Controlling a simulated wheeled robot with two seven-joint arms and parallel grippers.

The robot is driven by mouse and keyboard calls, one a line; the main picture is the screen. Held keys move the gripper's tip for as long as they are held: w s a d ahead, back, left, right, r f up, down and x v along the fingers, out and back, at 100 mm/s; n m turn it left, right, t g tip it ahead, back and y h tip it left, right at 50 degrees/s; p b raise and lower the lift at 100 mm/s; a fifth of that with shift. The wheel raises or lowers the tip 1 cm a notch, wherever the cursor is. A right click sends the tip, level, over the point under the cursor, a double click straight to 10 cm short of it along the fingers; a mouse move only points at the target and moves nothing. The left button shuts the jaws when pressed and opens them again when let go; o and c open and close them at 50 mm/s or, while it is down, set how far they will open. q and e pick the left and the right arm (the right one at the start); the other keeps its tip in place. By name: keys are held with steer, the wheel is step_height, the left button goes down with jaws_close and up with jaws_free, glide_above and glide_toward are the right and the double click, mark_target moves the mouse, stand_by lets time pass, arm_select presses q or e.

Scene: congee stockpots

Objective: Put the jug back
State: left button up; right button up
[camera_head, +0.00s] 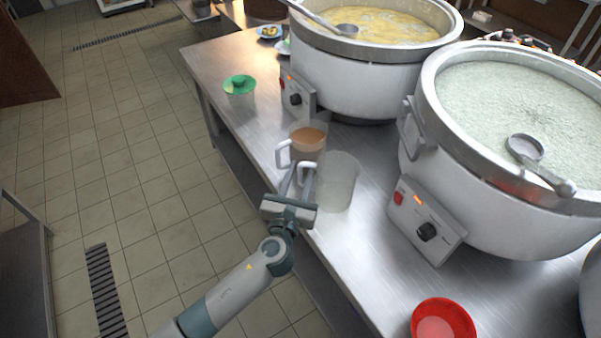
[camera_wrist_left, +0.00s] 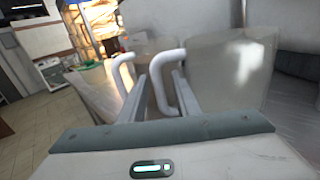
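Two clear jugs with white handles stand side by side on the steel counter. The farther jug (camera_head: 308,146) holds brown liquid; the nearer jug (camera_head: 340,182) looks pale, and I cannot tell whether it is empty. My left gripper (camera_head: 297,178) is at the nearer jug's handle (camera_head: 307,168), at the counter's edge. In the left wrist view the fingers (camera_wrist_left: 163,92) are apart, with the nearer jug's handle (camera_wrist_left: 160,78) showing between them. The other jug's handle (camera_wrist_left: 122,72) is left of the fingers. I cannot tell whether a finger touches a handle. My right gripper is out of view.
A large stockpot of pale green congee (camera_head: 510,100) stands right of the jugs, its ladle (camera_head: 525,148) across the rim. A yellow-filled stockpot (camera_head: 370,30) stands behind. A green-lidded cup (camera_head: 239,86) and a red bowl (camera_head: 442,320) are on the counter (camera_head: 225,60). Tiled floor lies left.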

arm_select(q)
steer(key=shift+r, duration=0.1)
